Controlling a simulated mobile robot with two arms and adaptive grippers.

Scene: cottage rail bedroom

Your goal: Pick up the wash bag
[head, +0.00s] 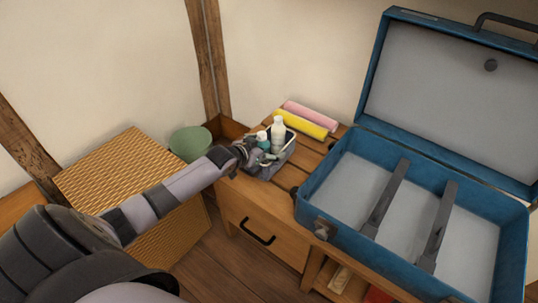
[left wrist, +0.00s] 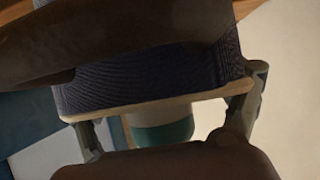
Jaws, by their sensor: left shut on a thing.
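The wash bag (head: 279,164) is a small dark grey-blue open bag holding white bottles (head: 278,131) and a teal-capped one. It is at the left end of the wooden bench in the head view. In the left wrist view the wash bag (left wrist: 150,84) fills the middle, with dark ribbed fabric and a pale rim. My left gripper (head: 254,156) is at the bag's left side and shut on it. Its fingers (left wrist: 168,118) show at both sides of the pale rim. I cannot tell whether the bag touches the bench. My right gripper is out of view.
An open blue suitcase (head: 318,194) with grey lining and two dark straps is on the bench (head: 250,191), right of the bag. Yellow (head: 298,123) and pink (head: 311,117) rolls lie behind the bag. A woven box (head: 110,180) and green bowl (head: 190,143) are at left.

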